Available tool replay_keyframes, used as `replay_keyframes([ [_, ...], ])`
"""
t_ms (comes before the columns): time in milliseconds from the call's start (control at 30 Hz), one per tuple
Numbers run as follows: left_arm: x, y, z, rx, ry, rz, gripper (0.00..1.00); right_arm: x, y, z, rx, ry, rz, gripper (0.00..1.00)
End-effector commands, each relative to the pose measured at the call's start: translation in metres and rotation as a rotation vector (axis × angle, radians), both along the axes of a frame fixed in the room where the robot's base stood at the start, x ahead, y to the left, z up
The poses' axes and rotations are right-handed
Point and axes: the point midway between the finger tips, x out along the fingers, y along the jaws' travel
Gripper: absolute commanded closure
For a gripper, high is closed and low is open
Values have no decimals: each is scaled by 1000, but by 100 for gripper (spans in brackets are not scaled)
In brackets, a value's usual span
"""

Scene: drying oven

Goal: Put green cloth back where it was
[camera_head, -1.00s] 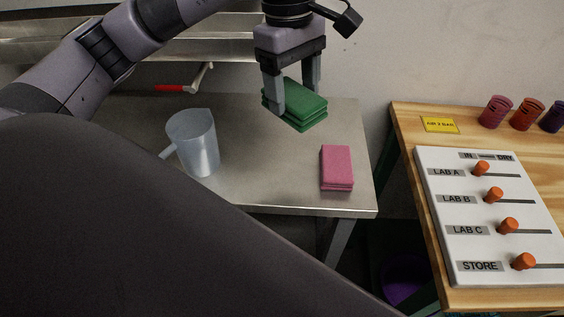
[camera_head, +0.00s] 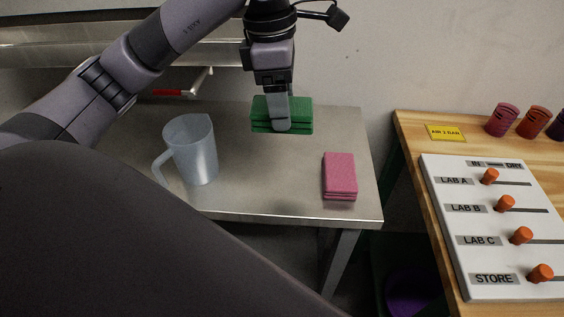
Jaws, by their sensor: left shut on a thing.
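A folded green cloth (camera_head: 301,113) is at the back of the steel table (camera_head: 250,180), towards its right side. My left gripper (camera_head: 279,127) points down at it from above and is shut on it, one finger showing in front of the cloth. The other finger is hidden behind. I cannot tell whether the cloth touches the table or hangs just above it. My right gripper is not in view.
A folded pink cloth (camera_head: 340,175) lies near the table's front right. A clear jug (camera_head: 196,152) stands left of the middle. A red-handled tool (camera_head: 168,93) lies behind. A wooden bench at right holds a labelled slider board (camera_head: 480,225) and several coloured cups.

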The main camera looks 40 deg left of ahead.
Motion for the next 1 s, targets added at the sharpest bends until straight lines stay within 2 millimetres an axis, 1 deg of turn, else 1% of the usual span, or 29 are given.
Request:
replay_keyframes([
  [33, -1, -1, -14, -2, 5, -3, 60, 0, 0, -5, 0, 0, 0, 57],
  [233, -1, 0, -55, -1, 5, -2, 60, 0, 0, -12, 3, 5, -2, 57],
  [300, -1, 0, -69, 1, 5, -1, 60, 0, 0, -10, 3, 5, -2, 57],
  [400, -1, 0, -85, 1, 3, 0, 60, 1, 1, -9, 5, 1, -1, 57],
  [667, 0, 0, -105, 0, 2, -2, 60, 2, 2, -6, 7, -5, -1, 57],
  [833, -1, 0, -129, 1, 3, -1, 60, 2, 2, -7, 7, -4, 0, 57],
  [900, 0, 0, -133, 0, 0, -2, 60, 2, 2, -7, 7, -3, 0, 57],
  [1000, 0, 0, -133, 0, -2, -2, 60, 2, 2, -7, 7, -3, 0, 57],
])
